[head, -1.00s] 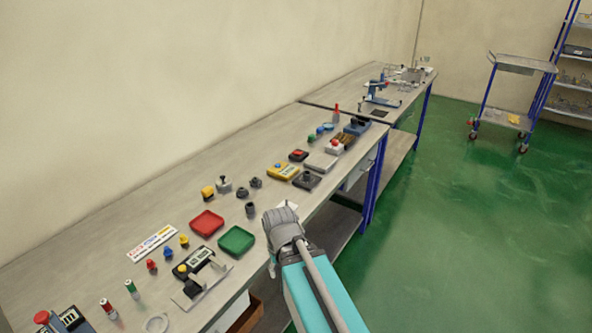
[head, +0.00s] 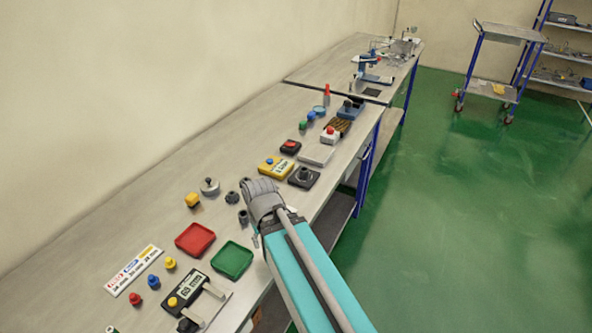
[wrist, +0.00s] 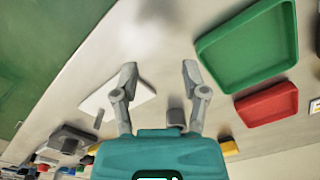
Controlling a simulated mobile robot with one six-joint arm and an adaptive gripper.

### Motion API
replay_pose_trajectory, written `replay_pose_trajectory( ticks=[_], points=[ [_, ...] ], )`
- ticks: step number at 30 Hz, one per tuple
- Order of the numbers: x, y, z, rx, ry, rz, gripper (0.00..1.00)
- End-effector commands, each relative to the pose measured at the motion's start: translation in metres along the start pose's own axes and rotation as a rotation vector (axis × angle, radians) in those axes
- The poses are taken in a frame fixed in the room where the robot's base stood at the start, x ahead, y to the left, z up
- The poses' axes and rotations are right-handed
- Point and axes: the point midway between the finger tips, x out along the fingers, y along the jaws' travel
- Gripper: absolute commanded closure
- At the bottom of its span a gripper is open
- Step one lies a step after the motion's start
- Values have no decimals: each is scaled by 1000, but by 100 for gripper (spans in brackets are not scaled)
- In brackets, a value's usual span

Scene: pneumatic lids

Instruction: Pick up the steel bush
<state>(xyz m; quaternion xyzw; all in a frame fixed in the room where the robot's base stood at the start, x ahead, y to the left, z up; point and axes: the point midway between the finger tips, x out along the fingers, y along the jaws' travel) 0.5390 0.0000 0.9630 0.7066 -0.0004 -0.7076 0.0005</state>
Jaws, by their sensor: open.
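My gripper (wrist: 159,72) is open and empty in the wrist view, its two grey fingers apart above the bench. In the head view a dark grey cylinder (head: 243,216) stands upright on the bench just left of my wrist. Another dark grey round part (head: 232,197) stands behind it. I cannot tell for sure which is the steel bush.
A red tray (head: 195,239) and a green tray (head: 232,260) lie close to the cylinders. A silver knobbed lid (head: 210,187) and a yellow part (head: 192,200) stand behind. A yellow box (head: 277,167) and a black block (head: 304,177) lie beyond my wrist.

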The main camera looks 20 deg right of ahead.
Motion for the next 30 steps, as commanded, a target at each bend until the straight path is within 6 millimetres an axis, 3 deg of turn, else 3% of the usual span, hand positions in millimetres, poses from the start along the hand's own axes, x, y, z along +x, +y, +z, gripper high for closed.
replay_pose_trajectory(
  ticks=[10, 15, 17, 23, 30],
  points=[
    [0, 0, 0, 0, 0, 0, 41],
    [-3, 3, -6, 4, 8, -1, 9],
    [-7, 7, -13, 9, 17, -2, 9],
    [-28, 40, -57, 52, 84, -6, 9],
    [-68, 112, -134, 120, 219, 1, 9]
  ],
)
